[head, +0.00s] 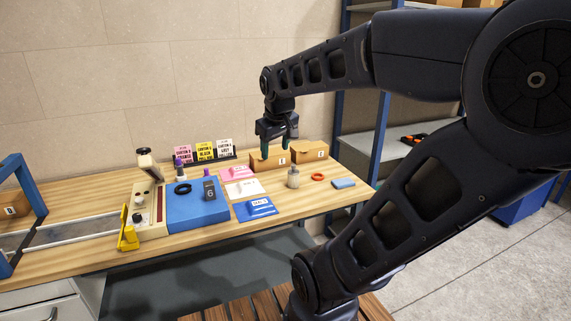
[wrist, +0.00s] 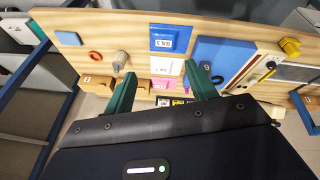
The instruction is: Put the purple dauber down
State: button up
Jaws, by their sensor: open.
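My gripper (head: 279,146) is open over the back right of the table, near the cardboard boxes and well right of the dauber. In the wrist view, my gripper's green fingers (wrist: 159,76) are spread with nothing held between them.
Cardboard boxes (head: 270,160) stand at the back right. A grey bottle-like piece (head: 293,178), a red ring (head: 317,177) and a blue block (head: 343,183) are nearby. Pink, white and blue packets (head: 254,208) lie mid-table. Sign cards (head: 204,151) stand behind. Bare wood lies front right.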

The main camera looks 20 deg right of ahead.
jog(key=s+f+m, duration=0.2)
jog(key=s+m, duration=0.1)
jog(key=s, duration=0.3)
jog(key=shift+s+d+f+y, duration=0.2)
jog(key=shift+s+f+y, duration=0.05)
jog(key=shift+y, duration=0.05)
dwell(0.9)
